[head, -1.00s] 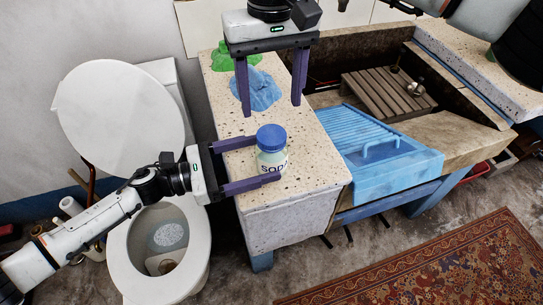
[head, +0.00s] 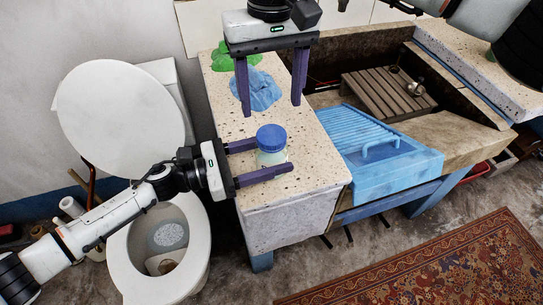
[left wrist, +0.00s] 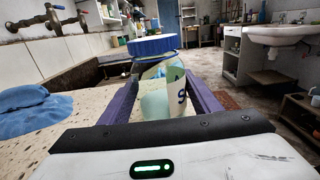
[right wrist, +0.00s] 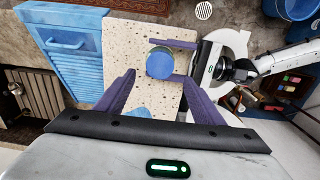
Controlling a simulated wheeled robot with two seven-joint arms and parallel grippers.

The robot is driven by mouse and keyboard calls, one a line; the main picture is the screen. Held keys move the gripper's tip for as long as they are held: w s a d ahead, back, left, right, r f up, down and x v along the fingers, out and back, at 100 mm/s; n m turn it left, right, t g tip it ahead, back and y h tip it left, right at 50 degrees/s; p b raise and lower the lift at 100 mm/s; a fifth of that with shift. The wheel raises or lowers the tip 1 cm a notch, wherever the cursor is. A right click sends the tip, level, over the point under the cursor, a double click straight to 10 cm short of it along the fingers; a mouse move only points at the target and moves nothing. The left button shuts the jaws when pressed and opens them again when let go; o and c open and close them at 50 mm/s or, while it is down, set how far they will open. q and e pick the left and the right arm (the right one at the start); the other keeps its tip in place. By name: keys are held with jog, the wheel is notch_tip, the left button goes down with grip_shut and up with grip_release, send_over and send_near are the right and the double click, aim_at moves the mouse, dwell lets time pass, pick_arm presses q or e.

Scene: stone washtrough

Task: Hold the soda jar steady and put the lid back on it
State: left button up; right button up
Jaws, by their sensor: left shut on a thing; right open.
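The soda jar (head: 271,158), pale green glass, stands upright on the speckled stone ledge. The blue lid (head: 271,137) sits on top of it; in the left wrist view the lid (left wrist: 152,45) looks slightly tilted on the jar (left wrist: 160,95), and I cannot tell if it is seated. My left gripper (head: 274,156) is shut on the jar from the left, one finger on each side, below the lid. The near finger hides the label in the head view; part of it shows in the left wrist view. My right gripper (head: 270,108) is open and empty, above and behind the jar.
A blue cloth (head: 258,92) and a green cloth (head: 222,60) lie at the ledge's back. A blue washboard (head: 385,150) and the stone trough (head: 450,128) are to the right. A toilet (head: 118,240) stands left. The ledge (head: 290,205) is clear in front of the jar.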

aim_at(271, 134)
pick_arm(q)
grip_shut()
pick_arm(e)
jog(key=shift+f, duration=4.05)
jog(key=shift+c, duration=0.2)
